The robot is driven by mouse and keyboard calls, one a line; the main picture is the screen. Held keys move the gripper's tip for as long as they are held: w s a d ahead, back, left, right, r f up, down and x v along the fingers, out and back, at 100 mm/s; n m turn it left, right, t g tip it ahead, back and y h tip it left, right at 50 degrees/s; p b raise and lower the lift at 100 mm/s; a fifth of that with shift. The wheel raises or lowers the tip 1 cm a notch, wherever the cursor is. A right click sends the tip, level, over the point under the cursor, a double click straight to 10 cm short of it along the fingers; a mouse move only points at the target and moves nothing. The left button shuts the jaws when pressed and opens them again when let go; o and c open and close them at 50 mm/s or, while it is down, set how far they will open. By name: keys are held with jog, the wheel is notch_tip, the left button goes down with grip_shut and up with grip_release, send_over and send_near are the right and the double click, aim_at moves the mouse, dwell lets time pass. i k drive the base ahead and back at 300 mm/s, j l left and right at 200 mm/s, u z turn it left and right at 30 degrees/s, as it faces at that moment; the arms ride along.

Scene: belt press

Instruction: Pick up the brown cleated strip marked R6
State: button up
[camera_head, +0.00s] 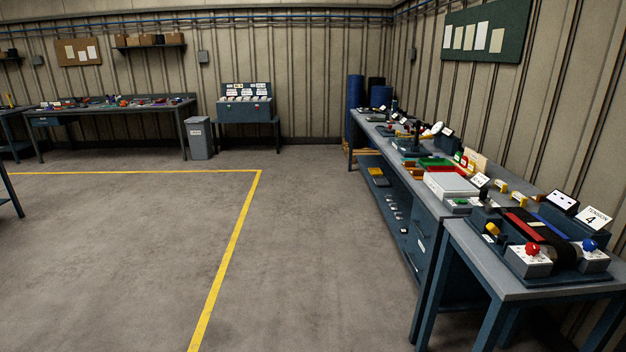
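I cannot make out a brown cleated strip marked R6 anywhere in the head camera view. The labels on small things are too small to read from here. Small brown or orange pieces show on the long workbench (405,162) at the right, but I cannot tell what they are. My gripper is not in view.
A belt machine with red (533,249) and blue (589,245) knobs stands on the near right table, by a "TENSION 4" sign (594,218). A far bench (163,106) holds many small things. A grey bin (199,138) stands by a blue cabinet (245,112). The middle floor is clear.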

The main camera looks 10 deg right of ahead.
aim_at(417, 174)
jog(key=i, duration=1.8)
jog(key=i+z, duration=0.1)
jog(key=i, duration=0.45)
jog(key=i+j+z, duration=0.15)
jog(key=i, duration=0.45)
jog(key=i+j+z, duration=0.1)
jog(key=i, duration=0.45)
jog(key=i+j+z, duration=0.3)
jog(key=i+z, duration=0.15)
jog(key=i+j+z, duration=0.85)
jog(key=j, duration=0.15)
jog(key=j+z, duration=0.1)
jog(key=j, duration=0.65)
jog(key=j+z, duration=0.1)
jog(key=j, duration=0.6)
jog(key=k+j+z, duration=0.1)
jog(key=j, duration=0.65)
jog(key=j+z, duration=0.15)
jog(key=j, duration=0.6)
jog(key=z, duration=1.05)
jog(key=k+l, duration=0.05)
